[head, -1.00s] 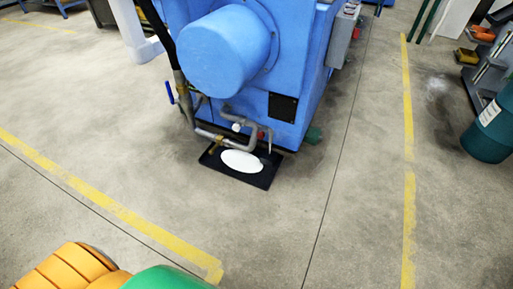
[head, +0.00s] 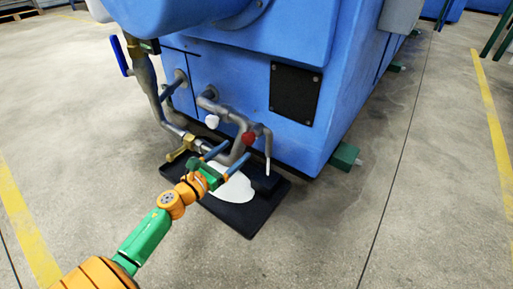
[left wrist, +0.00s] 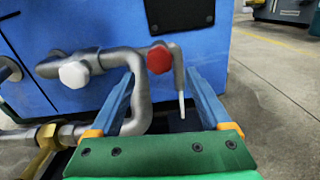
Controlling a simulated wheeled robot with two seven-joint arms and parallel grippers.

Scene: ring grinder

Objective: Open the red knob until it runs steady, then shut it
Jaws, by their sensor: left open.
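The red knob (head: 248,138) sits on the grey pipe at the front of the blue machine, above the short downward spout (head: 268,152). In the left wrist view the red knob (left wrist: 159,59) is ahead, between the lines of the two fingers and beyond their tips. My left gripper (head: 227,158) is open and empty, its blue fingers pointing toward the pipework, just short of and below the knob. It also fills the lower part of the left wrist view (left wrist: 165,82). No stream shows at the spout. My right gripper is not in view.
A white knob (head: 212,121) is left of the red one. A brass valve (head: 180,150) and a blue lever (head: 121,56) are further left. A black tray (head: 245,218) with a white patch (head: 234,188) lies on the floor below. The floor to the right is clear.

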